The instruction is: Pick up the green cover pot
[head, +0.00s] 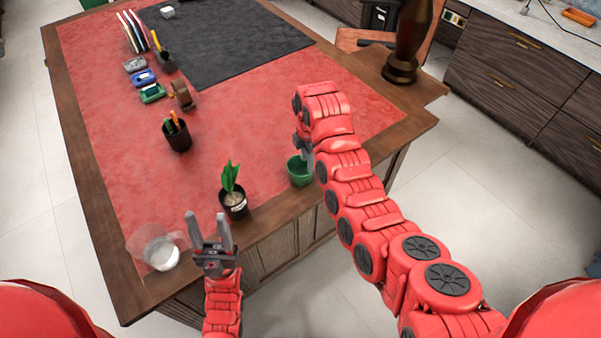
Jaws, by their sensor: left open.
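The green cover pot (298,173) stands upright near the front edge of the red desk top. My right gripper (304,156) points down at the pot's rim, with grey finger parts at its right side. My own arm hides part of the gripper, so I cannot tell whether it grips the pot or is open. My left gripper (208,218) is open and empty near the front edge, between a clear glass jar and a small potted plant.
The potted plant (234,202) in a dark pot and the glass jar (158,250) stand near the front edge. A dark mat (230,45) covers the back.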

